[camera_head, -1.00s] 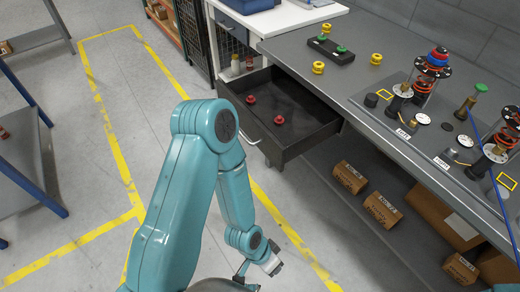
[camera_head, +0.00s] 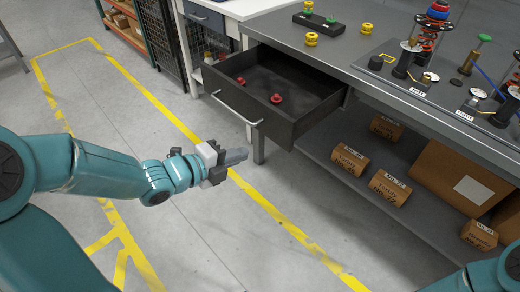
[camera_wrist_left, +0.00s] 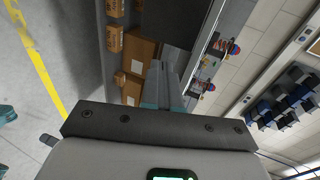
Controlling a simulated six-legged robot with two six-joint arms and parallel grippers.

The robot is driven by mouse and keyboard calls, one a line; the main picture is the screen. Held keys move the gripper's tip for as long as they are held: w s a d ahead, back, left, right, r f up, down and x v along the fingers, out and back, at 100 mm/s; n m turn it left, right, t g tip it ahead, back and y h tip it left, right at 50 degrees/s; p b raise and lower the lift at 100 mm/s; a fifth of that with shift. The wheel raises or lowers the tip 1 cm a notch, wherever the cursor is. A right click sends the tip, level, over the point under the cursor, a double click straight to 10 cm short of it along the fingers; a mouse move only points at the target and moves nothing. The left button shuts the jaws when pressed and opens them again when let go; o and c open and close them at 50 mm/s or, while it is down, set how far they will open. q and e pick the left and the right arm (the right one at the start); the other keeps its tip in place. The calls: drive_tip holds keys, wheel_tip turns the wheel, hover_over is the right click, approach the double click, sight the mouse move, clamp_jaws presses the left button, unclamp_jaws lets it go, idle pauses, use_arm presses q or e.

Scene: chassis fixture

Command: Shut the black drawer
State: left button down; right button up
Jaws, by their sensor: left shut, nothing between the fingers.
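The black drawer (camera_head: 270,128) stands pulled out from under the grey workbench in the head view. Its front panel with a pale bar handle (camera_head: 236,108) faces left and toward me. Two red knobbed parts (camera_head: 276,98) lie inside on its floor. My left gripper (camera_head: 240,156) is shut and empty, in front of the drawer and below its handle in the picture, apparently apart from it. In the left wrist view the closed fingers (camera_wrist_left: 163,85) point toward the bench area; I cannot make out the drawer there. My right gripper is not in view.
The grey workbench (camera_head: 350,52) carries yellow parts, a black block with green knobs and spring assemblies. Cardboard boxes (camera_head: 390,188) lie on the shelf below. The floor in front, with yellow tape, is clear.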

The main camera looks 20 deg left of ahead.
use_arm(q)
drive_tip(key=a, duration=0.1)
drive_tip(key=b, duration=0.2)
approach(279, 132)
drive_tip(key=shift+t, duration=0.3)
drive_tip(key=x, duration=0.2)
drive_tip(key=f+x, duration=0.1)
drive_tip(key=x, duration=0.2)
drive_tip(key=shift+s+d, duration=0.15)
drive_tip(key=shift+w+d+y, duration=0.25)
drive_tip(key=shift+w+y, duration=0.15)
drive_tip(key=shift+w, duration=0.3)
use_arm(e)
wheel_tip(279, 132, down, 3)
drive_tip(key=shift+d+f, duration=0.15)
use_arm(q)
drive_tip(key=shift+w, duration=0.15)
